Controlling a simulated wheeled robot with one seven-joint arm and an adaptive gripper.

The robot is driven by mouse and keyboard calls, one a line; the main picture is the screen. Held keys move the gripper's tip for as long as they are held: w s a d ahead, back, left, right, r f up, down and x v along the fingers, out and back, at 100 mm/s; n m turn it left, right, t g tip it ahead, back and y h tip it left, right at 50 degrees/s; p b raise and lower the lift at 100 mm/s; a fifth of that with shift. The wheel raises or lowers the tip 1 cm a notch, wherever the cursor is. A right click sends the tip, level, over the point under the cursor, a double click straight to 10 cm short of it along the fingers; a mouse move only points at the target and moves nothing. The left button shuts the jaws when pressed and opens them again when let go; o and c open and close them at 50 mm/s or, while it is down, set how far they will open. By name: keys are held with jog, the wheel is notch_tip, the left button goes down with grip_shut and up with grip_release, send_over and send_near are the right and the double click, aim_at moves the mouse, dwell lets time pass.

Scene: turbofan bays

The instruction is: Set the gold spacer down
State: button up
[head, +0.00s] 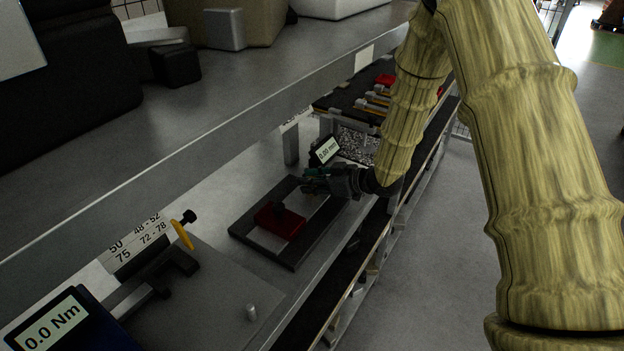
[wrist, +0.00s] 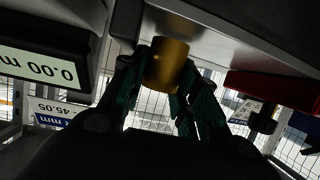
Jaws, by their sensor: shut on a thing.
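The gold spacer (wrist: 168,66) is a short, shiny cylinder in the wrist view. My gripper (wrist: 172,80) is shut on it, with green finger pads on both sides. One end of the spacer is close to a grey surface (wrist: 222,40); I cannot tell whether they touch. In the head view my gripper (head: 314,183) is low over the far end of a dark rectangular frame (head: 262,251) on the bench. The spacer cannot be made out in the head view.
A red block (head: 281,221) with a black knob lies in the frame. A gauge display reading 0.00 mm (head: 327,149) stands just behind my gripper. A torque display (head: 54,322) and a yellow-handled clamp (head: 183,234) are at left. A shelf (head: 220,125) overhangs the bench.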

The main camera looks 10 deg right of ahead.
jog(key=shift+f, duration=0.2)
jog(key=o, duration=1.1)
jog(key=shift+o, duration=0.2)
jog(key=shift+r, duration=0.1)
jog(key=shift+r, duration=0.15)
jog(key=b+v, duration=0.3)
jog(key=v, duration=0.9)
